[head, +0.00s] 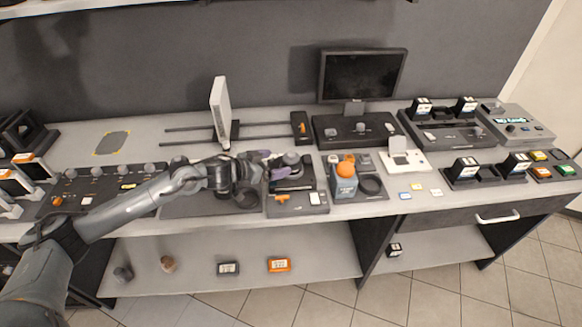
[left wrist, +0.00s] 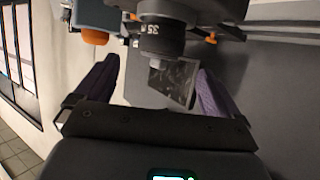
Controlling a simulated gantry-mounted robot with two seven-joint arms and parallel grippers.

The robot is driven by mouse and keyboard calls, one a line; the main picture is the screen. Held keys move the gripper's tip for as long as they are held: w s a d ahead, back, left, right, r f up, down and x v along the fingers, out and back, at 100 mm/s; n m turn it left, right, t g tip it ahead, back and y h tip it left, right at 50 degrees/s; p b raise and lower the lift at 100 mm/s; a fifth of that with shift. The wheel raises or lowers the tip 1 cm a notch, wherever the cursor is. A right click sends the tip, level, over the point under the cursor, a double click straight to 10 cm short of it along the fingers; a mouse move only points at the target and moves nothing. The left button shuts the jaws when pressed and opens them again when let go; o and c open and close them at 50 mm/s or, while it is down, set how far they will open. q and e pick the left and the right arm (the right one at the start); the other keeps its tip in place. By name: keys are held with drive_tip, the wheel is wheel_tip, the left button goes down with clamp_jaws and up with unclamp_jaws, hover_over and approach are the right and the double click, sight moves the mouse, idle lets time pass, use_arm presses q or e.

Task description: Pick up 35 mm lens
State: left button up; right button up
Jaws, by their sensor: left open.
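The 35 mm lens (left wrist: 162,42) is a dark ribbed cylinder with a white "35" on its side in the left wrist view. In the head view it appears as a dark round piece (head: 291,158) on a black device near the middle of the bench. My left gripper (head: 272,164) reaches it from the left. Its purple fingers are spread apart, and in the wrist view the gripper (left wrist: 157,70) has one finger on each side, short of the lens. The gap between them holds no gripped object. A dark glossy square plate (left wrist: 174,82) shows below the lens. My right gripper is not in view.
A blue-grey block with an orange ball (head: 345,168) stands close to the right of the lens. The black device's base (head: 312,208) carries an orange lever. A monitor (head: 361,75) and a white upright panel (head: 220,105) stand behind. The lower shelf (head: 200,275) holds small items.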

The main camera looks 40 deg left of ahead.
sight(285, 160)
use_arm(q)
drive_tip(key=shift+x, duration=1.55)
drive_tip(key=shift+f+b+x, duration=0.2)
drive_tip(key=shift+b+x, duration=0.4)
drive_tip(key=shift+x, duration=2)
drive_tip(key=shift+s, duration=0.1)
drive_tip(key=c, duration=1.3)
drive_tip(key=shift+a+r, duration=0.1)
drive_tip(key=shift+c, duration=0.9)
drive_tip(key=shift+r, duration=0.1)
